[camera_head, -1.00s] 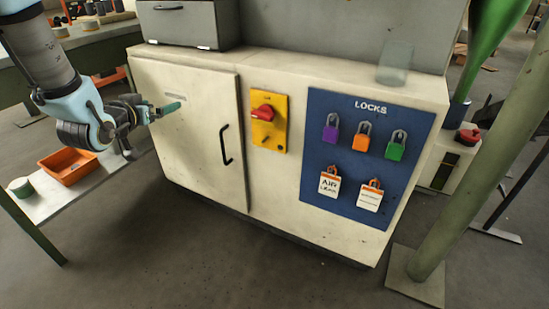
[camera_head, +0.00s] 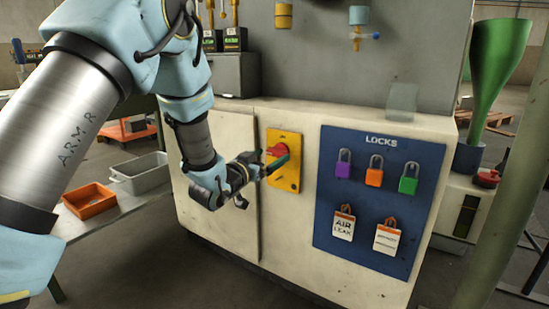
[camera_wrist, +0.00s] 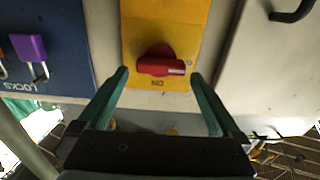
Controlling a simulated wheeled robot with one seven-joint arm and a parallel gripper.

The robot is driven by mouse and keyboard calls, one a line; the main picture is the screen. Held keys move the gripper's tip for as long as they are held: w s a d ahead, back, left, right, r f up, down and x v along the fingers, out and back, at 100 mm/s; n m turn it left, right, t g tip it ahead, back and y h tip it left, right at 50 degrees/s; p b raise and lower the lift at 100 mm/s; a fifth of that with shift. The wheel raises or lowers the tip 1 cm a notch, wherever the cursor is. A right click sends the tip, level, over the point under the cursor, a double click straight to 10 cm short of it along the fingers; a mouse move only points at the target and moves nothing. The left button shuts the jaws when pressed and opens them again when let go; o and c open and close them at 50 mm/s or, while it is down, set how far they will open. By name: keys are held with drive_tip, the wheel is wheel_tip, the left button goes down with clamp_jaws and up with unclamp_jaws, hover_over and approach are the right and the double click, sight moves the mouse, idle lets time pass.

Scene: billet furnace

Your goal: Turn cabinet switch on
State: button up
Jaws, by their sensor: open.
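The cabinet switch is a red rotary knob (camera_head: 277,150) on a yellow plate (camera_head: 287,178) on the cream cabinet front, between the door and the blue lock board. In the wrist view the red knob (camera_wrist: 162,62) sits upside down above the letters "ON", its handle lying about sideways with a pale mark at its right end. My gripper (camera_head: 280,162) is in front of the plate and partly hides the knob in the head view. In the wrist view its two green fingers (camera_wrist: 160,85) are apart, one on each side of the knob, with nothing between them. Contact cannot be told.
The blue lock board (camera_head: 374,222) with padlocks and tags is just right of the plate. The cabinet door (camera_head: 232,135) is to the left, its handle (camera_wrist: 293,12) visible in the wrist view. A green post (camera_head: 500,220) stands at the right. An orange tray (camera_head: 90,201) sits on the left table.

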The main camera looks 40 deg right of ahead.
sight(278, 152)
drive_tip(key=shift+x, duration=1.3)
drive_tip(key=shift+c, duration=0.2)
drive_tip(key=c, duration=1.1)
